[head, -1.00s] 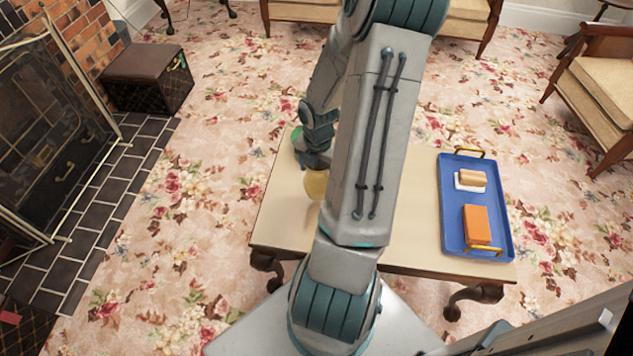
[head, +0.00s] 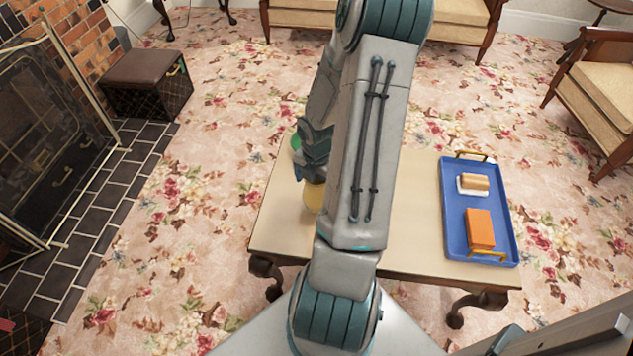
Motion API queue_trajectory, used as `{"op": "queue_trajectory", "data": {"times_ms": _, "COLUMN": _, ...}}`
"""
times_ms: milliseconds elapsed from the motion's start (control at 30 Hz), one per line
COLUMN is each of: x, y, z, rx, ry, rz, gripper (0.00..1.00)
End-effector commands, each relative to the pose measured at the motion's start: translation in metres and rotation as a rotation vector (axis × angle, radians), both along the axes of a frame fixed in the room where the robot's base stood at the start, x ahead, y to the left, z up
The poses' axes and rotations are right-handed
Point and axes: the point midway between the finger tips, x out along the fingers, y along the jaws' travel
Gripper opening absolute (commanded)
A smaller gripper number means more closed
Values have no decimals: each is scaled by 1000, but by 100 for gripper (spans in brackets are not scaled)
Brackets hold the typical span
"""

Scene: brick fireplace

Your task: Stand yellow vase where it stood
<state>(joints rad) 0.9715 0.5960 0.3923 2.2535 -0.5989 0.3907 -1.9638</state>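The yellow vase (head: 314,198) is at the left part of the wooden table (head: 400,225), partly hidden behind my arm. My gripper (head: 314,178) is at the top of the vase, pointing down. The fingertips are too small and covered to make out, but the vase has moved together with my gripper, so it appears held. I cannot tell whether the vase's base touches the tabletop.
A blue tray (head: 450,210) at the right holds an orange block (head: 479,229) and a tan block on white (head: 474,182). Bare tabletop shows in front of the vase.

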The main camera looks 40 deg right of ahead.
Motion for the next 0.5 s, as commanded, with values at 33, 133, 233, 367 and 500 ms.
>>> {"op": "queue_trajectory", "data": {"times_ms": 33, "x": 0, "y": 0, "z": 0, "rx": 0, "ry": 0, "rz": 0, "gripper": 93}}
{"op": "queue_trajectory", "data": {"times_ms": 133, "x": 0, "y": 0, "z": 1, "rx": 0, "ry": 0, "rz": 0, "gripper": 93}}
{"op": "queue_trajectory", "data": {"times_ms": 233, "x": 0, "y": 0, "z": 8, "rx": -1, "ry": -1, "rz": -1, "gripper": 93}}
{"op": "queue_trajectory", "data": {"times_ms": 367, "x": 0, "y": -1, "z": 30, "rx": -2, "ry": -2, "rz": -2, "gripper": 93}}
{"op": "queue_trajectory", "data": {"times_ms": 500, "x": 0, "y": -1, "z": 62, "rx": -2, "ry": -3, "rz": -3, "gripper": 93}}
